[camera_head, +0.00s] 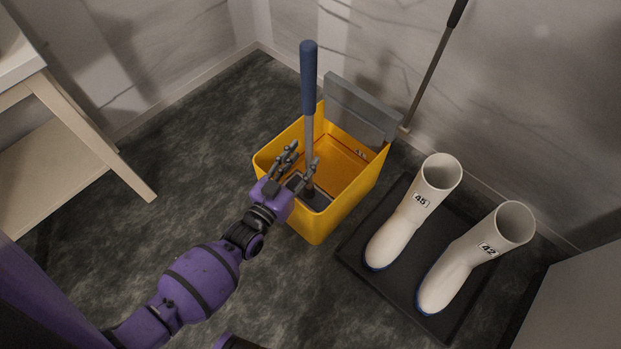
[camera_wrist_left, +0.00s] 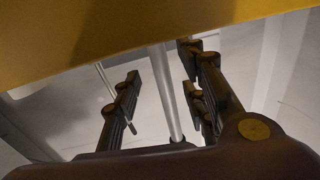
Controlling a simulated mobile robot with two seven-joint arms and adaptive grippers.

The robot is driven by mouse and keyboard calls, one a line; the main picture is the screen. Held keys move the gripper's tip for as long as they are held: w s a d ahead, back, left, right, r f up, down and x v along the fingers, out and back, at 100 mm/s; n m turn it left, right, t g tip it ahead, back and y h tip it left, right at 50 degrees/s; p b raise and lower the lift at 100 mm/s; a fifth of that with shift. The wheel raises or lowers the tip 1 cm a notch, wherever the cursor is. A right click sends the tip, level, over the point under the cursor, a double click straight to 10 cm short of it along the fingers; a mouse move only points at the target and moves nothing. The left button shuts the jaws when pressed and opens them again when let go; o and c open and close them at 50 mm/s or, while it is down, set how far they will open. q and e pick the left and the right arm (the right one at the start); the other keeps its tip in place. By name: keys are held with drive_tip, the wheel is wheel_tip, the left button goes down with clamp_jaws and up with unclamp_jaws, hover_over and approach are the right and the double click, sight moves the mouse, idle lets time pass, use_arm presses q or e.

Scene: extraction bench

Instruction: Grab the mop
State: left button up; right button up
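The mop has a thick blue handle grip (camera_head: 309,78) and a thin grey shaft (camera_head: 309,136). It stands nearly upright in a yellow bucket (camera_head: 340,215), its lower end inside. My left gripper (camera_head: 300,162) is over the bucket's near left rim with its fingers at the lower shaft. In the left wrist view, the shaft (camera_wrist_left: 168,95) runs between the open fingers (camera_wrist_left: 165,95), with a visible gap on each side. My right gripper is not in view.
A grey panel (camera_head: 358,110) rises at the bucket's back. A thin dark-handled pole (camera_head: 432,75) leans at the wall behind. White boots marked 45 (camera_head: 415,215) and 42 (camera_head: 475,258) stand on a black tray (camera_head: 352,250). A pale table (camera_head: 95,140) is at left.

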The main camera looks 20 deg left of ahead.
sight(307, 153)
use_arm(q)
drive_tip(key=w, duration=0.1)
drive_tip(key=w+b, duration=0.1)
drive_tip(key=w, duration=0.2)
drive_tip(key=shift+w+d+f+b, duration=0.15)
drive_tip(key=shift+d+b, duration=0.1)
drive_tip(key=shift+b, duration=0.15)
clamp_jaws()
drive_tip(key=shift+r, duration=0.2)
